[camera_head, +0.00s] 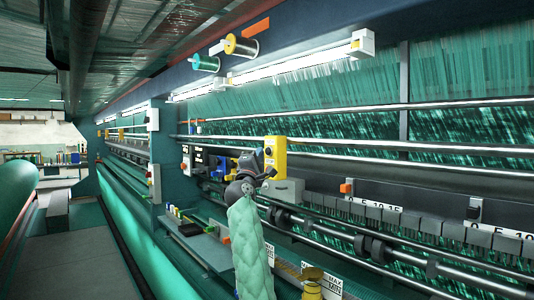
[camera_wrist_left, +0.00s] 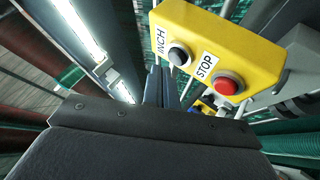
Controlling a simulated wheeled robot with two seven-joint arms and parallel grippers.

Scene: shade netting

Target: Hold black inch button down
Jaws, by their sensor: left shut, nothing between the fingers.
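A yellow control box (camera_head: 279,148) is fixed on the machine's front, and it fills the upper right of the left wrist view (camera_wrist_left: 235,48). It carries a black button (camera_wrist_left: 179,55) labelled INCH and a red button (camera_wrist_left: 227,84) labelled STOP. My left gripper (camera_head: 268,172) is at the box's lower left in the head view. In the left wrist view its shut, empty fingers (camera_wrist_left: 159,78) point toward the box, with their tips just below and left of the black button. I cannot tell whether they touch it. My right gripper is in neither view.
A grey box (camera_head: 287,190) sits just below the yellow one. Rollers and rails run along the machine to the right. A ledge (camera_head: 205,245) with small items lies at lower left. An open walkway (camera_head: 65,260) is further left.

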